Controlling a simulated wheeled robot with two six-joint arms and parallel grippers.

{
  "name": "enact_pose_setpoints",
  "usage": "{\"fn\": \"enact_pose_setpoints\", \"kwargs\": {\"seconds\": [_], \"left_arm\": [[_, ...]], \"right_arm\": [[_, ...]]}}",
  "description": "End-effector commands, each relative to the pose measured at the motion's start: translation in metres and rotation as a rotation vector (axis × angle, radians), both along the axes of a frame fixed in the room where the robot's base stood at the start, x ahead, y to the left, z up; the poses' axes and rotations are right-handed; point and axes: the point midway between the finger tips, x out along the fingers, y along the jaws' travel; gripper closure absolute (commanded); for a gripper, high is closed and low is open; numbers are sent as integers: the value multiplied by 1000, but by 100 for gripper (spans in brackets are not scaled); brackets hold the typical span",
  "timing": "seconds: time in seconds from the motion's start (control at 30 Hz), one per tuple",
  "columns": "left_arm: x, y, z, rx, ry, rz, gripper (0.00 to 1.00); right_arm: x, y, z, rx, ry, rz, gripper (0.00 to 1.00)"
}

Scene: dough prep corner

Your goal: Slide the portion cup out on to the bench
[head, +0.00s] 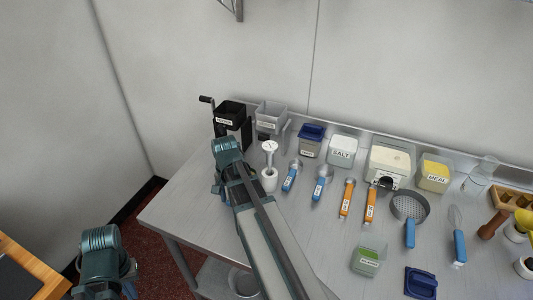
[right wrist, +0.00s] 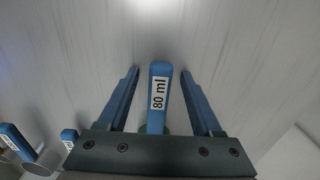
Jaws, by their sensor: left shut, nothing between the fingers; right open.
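A cup's blue handle marked 80 ml (right wrist: 159,88) lies between the open fingers of my right gripper (right wrist: 161,72) in the right wrist view. Clear space shows on both sides, so the fingers do not grip it. The cup end is hidden behind the gripper body; I take this as the portion cup but cannot confirm it. In the head view my right arm reaches over the bench (head: 180,216) to just in front of the black grinder (head: 231,114) and hides that spot. My left gripper (head: 105,268) is low at left, off the bench, shut and empty.
A white pestle-like tool in a cup (head: 269,180) and blue-handled scoops (head: 290,180) stand close right of my right arm. Farther right are orange-handled scoops, a salt tub (head: 343,150), a white dispenser (head: 390,160) and a sieve (head: 409,207). The bench's front left is bare.

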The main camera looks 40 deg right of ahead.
Motion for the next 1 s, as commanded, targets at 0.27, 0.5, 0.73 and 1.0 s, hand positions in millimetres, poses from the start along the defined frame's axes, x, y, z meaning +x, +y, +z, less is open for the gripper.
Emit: {"fn": "enact_pose_setpoints", "kwargs": {"seconds": [0.27,0.5,0.73,1.0], "left_arm": [[0,0,18,0,0,0,100],[0,0,51,0,0,0,100],[0,0,87,0,0,-2,100],[0,0,126,0,0,-1,100]], "right_arm": [[0,0,18,0,0,0,33],[0,0,51,0,0,0,33],[0,0,87,0,0,0,33],[0,0,126,0,0,0,33]]}}
